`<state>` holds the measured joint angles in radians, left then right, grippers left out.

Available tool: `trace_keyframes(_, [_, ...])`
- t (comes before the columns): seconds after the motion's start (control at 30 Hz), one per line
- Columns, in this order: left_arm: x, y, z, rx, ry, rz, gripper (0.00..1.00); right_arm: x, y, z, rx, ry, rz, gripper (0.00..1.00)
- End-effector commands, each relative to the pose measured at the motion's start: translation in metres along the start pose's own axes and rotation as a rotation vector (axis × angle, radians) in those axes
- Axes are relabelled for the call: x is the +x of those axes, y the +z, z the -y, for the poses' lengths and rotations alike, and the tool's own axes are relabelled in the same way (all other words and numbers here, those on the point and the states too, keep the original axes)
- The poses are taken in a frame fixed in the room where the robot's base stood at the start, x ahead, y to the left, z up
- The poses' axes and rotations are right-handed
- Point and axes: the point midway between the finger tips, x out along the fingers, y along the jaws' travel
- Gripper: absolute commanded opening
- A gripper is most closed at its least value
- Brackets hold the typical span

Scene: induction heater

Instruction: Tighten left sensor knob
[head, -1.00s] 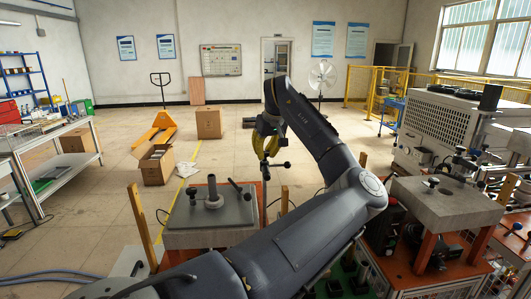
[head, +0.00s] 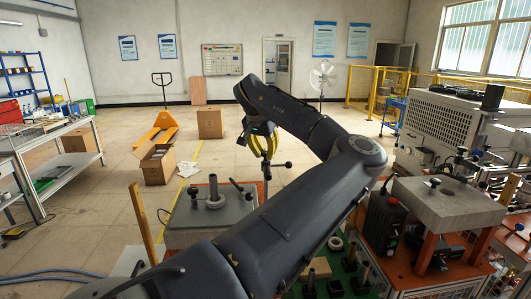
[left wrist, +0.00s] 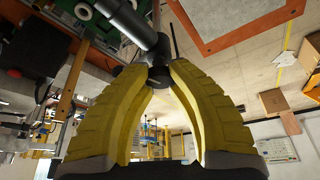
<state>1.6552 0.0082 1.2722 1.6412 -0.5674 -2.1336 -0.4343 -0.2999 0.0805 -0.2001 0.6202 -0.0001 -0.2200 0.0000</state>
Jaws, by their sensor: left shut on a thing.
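My left gripper (head: 266,157) has yellow ribbed fingers and comes in from behind a grey-topped stand (head: 237,217). In the left wrist view the fingertips (left wrist: 160,78) close around a small dark knob (left wrist: 158,73) at the end of a thick grey cylinder (left wrist: 122,18). In the head view a dark sensor fixture (head: 287,164) with a short crossbar sticks out to the right of the fingertips. The knob itself is mostly hidden there by the fingers. My right gripper is not in view.
The stand's top carries an upright post with a ring base (head: 214,192) and a slanted dark rod. A second stand with a grey block (head: 445,205) is on the right. Wooden posts (head: 141,215) rise near the left stand. The floor behind is open, with cardboard boxes (head: 157,162).

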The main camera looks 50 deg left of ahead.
Motion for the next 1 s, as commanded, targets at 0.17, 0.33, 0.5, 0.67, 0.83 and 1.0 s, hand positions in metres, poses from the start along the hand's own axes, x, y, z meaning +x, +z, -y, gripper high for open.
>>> trace_keyframes(0.17, [-0.0002, -0.0016, 0.0009, 0.102, 0.044, -0.006, 0.00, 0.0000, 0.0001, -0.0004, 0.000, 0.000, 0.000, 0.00])
trace_keyframes(0.33, [0.0004, -0.0015, 0.0010, 0.174, 0.073, -0.005, 0.00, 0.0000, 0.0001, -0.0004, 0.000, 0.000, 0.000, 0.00])
trace_keyframes(0.5, [0.0001, -0.0020, 0.0007, 0.215, 0.089, -0.006, 0.00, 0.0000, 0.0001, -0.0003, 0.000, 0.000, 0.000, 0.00])
trace_keyframes(0.67, [0.0002, -0.0021, 0.0005, 0.232, 0.096, -0.006, 0.00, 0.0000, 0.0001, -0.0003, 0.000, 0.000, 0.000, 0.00])
trace_keyframes(0.83, [0.0003, -0.0021, 0.0003, 0.237, 0.098, -0.006, 0.00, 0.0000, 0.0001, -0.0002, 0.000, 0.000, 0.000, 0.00])
trace_keyframes(1.0, [0.0003, -0.0021, 0.0001, 0.237, 0.098, -0.006, 0.00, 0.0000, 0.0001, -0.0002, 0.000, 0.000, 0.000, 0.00])
